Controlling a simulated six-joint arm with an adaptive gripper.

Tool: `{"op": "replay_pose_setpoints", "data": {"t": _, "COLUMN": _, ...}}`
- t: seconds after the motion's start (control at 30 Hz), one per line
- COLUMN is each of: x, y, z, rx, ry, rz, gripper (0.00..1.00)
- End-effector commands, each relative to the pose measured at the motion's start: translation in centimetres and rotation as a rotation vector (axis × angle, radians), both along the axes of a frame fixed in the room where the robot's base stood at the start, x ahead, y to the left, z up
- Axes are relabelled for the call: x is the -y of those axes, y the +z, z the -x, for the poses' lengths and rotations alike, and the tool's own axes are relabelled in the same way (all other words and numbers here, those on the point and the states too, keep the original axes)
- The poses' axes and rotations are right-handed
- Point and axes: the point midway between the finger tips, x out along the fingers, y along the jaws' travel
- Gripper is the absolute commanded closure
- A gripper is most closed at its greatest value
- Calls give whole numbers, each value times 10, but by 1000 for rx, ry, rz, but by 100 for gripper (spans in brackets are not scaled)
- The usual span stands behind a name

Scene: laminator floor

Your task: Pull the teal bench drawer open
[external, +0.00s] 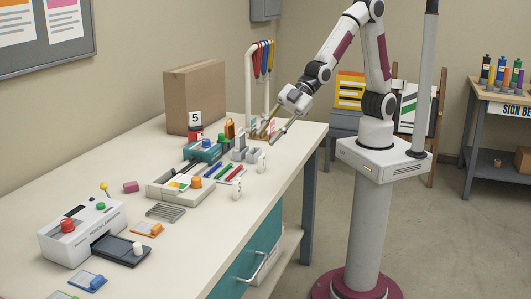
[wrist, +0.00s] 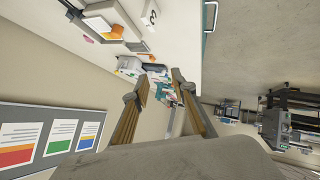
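The teal bench drawer (external: 262,240) is under the worktop at the bench's front side and looks flush with the bench. Its pale bar handle (external: 251,270) runs across the front. In the wrist view a thin teal strip at the top edge (wrist: 208,18) may be part of the drawer or its handle; I cannot tell. My gripper (external: 275,131) is above the far part of the bench, well above and away from the handle. Its two fingers (wrist: 156,87) are apart, with nothing held between them.
The white worktop (external: 120,190) carries a cardboard box (external: 195,95), a laminator (external: 82,232), trays and small parts. A hook rack with colored straps (external: 262,60) stands behind my gripper. Open floor lies in front of the bench; a sign bench (external: 500,95) stands at right.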

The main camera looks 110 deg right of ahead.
Motion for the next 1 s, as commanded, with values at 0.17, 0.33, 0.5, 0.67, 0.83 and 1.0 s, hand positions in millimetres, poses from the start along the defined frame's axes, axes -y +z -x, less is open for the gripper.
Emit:
{"op": "replay_pose_setpoints", "data": {"t": 0.17, "x": -25, "y": -23, "z": -23, "rx": 48, "ry": 65, "rz": 27, "gripper": 74}}
{"op": "replay_pose_setpoints", "data": {"t": 0.33, "x": -49, "y": -44, "z": -41, "rx": 99, "ry": 123, "rz": 51, "gripper": 74}}
{"op": "replay_pose_setpoints", "data": {"t": 0.5, "x": -74, "y": -67, "z": -55, "rx": 152, "ry": 180, "rz": 74, "gripper": 74}}
{"op": "replay_pose_setpoints", "data": {"t": 0.67, "x": -96, "y": -91, "z": -66, "rx": 200, "ry": 232, "rz": 95, "gripper": 74}}
{"op": "replay_pose_setpoints", "data": {"t": 0.83, "x": -119, "y": -117, "z": -73, "rx": 254, "ry": 283, "rz": 117, "gripper": 74}}
{"op": "replay_pose_setpoints", "data": {"t": 1.0, "x": -139, "y": -144, "z": -77, "rx": 307, "ry": 327, "rz": 136, "gripper": 74}}
